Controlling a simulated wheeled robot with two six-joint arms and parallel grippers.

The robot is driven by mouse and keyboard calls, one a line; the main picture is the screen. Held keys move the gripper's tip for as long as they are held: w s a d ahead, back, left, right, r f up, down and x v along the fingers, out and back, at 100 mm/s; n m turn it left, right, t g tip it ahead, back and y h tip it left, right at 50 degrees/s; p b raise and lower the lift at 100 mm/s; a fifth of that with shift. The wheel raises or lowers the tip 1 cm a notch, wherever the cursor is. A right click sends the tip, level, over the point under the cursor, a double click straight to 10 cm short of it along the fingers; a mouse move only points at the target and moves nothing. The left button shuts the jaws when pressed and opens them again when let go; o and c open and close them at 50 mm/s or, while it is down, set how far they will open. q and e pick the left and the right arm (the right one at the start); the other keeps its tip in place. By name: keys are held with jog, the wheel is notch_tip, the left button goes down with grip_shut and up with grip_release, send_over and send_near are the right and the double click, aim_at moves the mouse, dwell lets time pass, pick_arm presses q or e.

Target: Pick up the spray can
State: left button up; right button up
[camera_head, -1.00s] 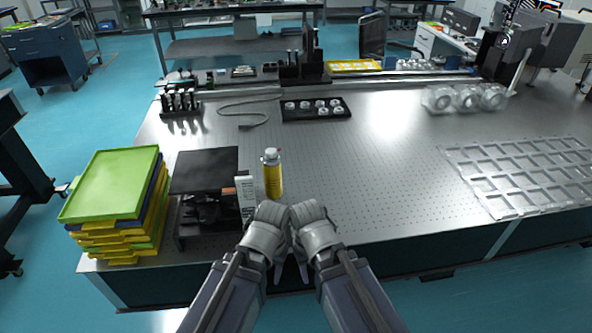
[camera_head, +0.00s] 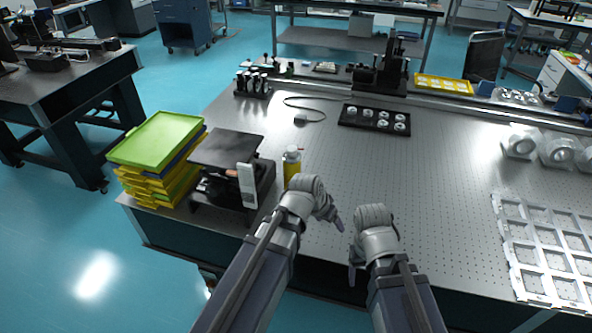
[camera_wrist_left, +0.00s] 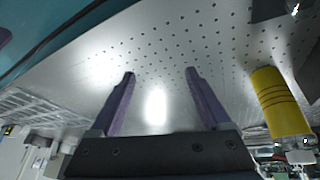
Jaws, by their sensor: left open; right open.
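The spray can (camera_head: 292,168) is yellow with a pale top. It stands upright on the perforated metal table, just right of a black stand. My left gripper (camera_head: 337,220) is in front and to the right of the can and hides its lower part. In the left wrist view the can (camera_wrist_left: 279,103) is at the right, outside the spread fingers of my left gripper (camera_wrist_left: 160,73), which is open and empty. My right gripper (camera_head: 353,274) is lower and farther right, near the table's front edge, apart from the can; its fingers are mostly hidden.
A white box (camera_head: 247,186) and the black stand (camera_head: 226,150) are close left of the can. Stacked green and yellow trays (camera_head: 155,139) are farther left. A black tray of round parts (camera_head: 374,118) lies behind. The middle of the table (camera_head: 400,170) is clear.

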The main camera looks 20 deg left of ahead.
pick_arm(q)
jog(key=w+a+r+t+h+p, duration=0.1)
jog(key=w+a+r+t+p, duration=0.1)
jog(key=w+a+r+t, duration=0.55)
notch_tip(320, 180, up, 8)
jog(key=n+t+y+p, duration=0.1)
jog(key=n+t+y, duration=0.1)
jog(key=n, duration=0.1)
send_over(290, 152)
jog(key=s, duration=0.2)
pick_arm(e)
notch_tip(290, 152, up, 4)
pick_arm(q)
jog(key=f+b, duration=0.2)
jog(key=b, duration=0.1)
jog(key=f+b, duration=0.2)
jog(key=f, duration=0.1)
jog(key=f+b, duration=0.3)
jog(key=shift+w+a+f+b, duration=0.2)
jog(key=shift+w+b, duration=0.1)
jog(key=shift+w, duration=0.2)
jog(key=b+x, duration=0.2)
jog(key=x, duration=0.4)
jog(key=shift+w+d+f, duration=0.15)
jog(key=shift+c, duration=0.5)
grip_shut()
pick_arm(e)
notch_tip(290, 152, down, 11)
jog(key=shift+r, duration=0.1)
